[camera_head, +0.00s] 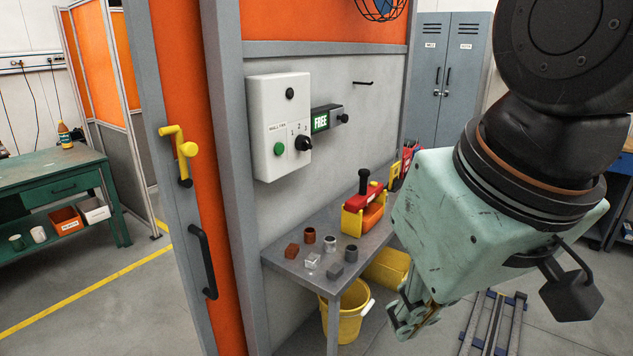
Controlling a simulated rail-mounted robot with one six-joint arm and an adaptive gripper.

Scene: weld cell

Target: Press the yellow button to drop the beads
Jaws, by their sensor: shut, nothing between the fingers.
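I can make out no yellow button and no beads in this view. A white control box (280,125) is fixed to the grey wall panel. It carries a green button (279,149), a black rotary knob (303,143) with numbers around it, and a small black round part (290,94) at the top. My gripper (408,330) hangs at the lower right, pointing down, with its fingers shut and nothing held. It is apart from the control box, to the right and in front of the small bench.
A grey bench (327,284) holds several small blocks and rings and a red-and-yellow toolbox (363,212). A yellow bucket (349,312) stands below. A lit FREE sign (321,122) is beside the box. An orange door edge with a yellow latch (181,150) stands left. A green workbench (60,172) is farther left.

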